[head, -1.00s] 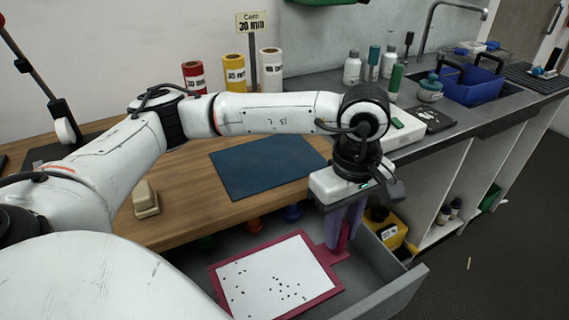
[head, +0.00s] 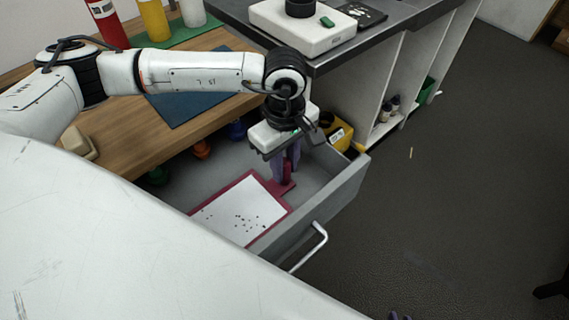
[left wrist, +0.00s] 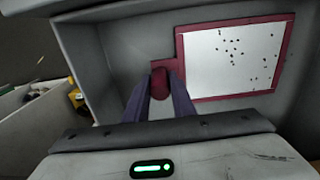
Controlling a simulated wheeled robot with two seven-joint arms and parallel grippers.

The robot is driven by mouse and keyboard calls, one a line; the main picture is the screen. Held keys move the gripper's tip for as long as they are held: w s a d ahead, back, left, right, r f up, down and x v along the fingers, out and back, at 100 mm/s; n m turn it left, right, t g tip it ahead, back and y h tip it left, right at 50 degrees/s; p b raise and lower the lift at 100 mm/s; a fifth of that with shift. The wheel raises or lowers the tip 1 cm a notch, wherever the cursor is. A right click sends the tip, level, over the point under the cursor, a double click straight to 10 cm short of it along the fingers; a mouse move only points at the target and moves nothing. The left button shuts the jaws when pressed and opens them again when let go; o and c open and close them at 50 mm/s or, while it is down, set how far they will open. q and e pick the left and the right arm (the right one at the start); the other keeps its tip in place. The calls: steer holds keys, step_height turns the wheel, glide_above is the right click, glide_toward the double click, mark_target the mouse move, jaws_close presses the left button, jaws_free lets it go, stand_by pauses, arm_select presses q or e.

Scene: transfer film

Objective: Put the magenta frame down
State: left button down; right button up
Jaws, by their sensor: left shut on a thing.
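The magenta frame (head: 273,194) holds a white sheet with dark specks and lies inside the open grey drawer (head: 335,200). My left gripper (head: 286,168) points down into the drawer, its purple fingers shut on the frame's upright grip. The left wrist view shows the frame (left wrist: 180,68) at the upper right and the grip between the fingers (left wrist: 160,84). The frame looks level, low in the drawer; I cannot tell whether it touches the floor. Only small purple tips of my right gripper (head: 400,316) show at the bottom edge; the rest is hidden.
A blue mat (head: 195,103) lies on the wooden counter. A white device (head: 303,28) stands on the grey worktop. The drawer's handle (head: 312,248) sticks out frontward.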

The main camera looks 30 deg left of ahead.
arm_select(q)
steer(key=c, duration=1.5)
jaws_free()
steer(key=shift+f, duration=0.15)
step_height(320, 180, up, 12)
steer(key=shift+r+b, duration=0.1)
steer(key=shift+b, duration=0.3)
